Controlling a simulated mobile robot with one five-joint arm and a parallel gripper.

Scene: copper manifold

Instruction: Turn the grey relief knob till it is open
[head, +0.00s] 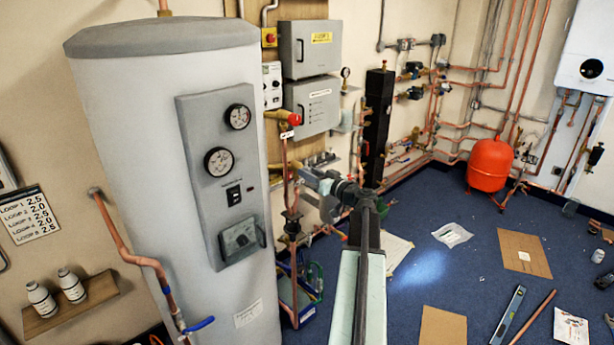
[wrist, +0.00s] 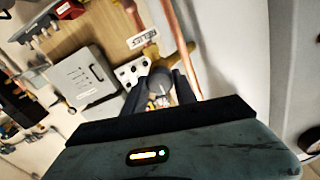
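The grey round knob (wrist: 160,84) shows in the wrist view, between the tips of my two dark fingers. My gripper (wrist: 162,88) is open around it, one finger on each side. I cannot tell whether either finger touches the knob. In the head view my gripper (head: 318,182) is at the end of my arm, just right of the tall grey cylinder, near the copper pipes. The knob cannot be made out there. A small white label (wrist: 143,40) is above the knob in the wrist view; its text is too blurred to read surely.
The tall grey cylinder (head: 110,150) stands close on the left. Upright copper pipes (wrist: 182,60) run right beside the knob. Grey control boxes (head: 310,105) hang on the wall behind. A black column (head: 377,125) stands farther right.

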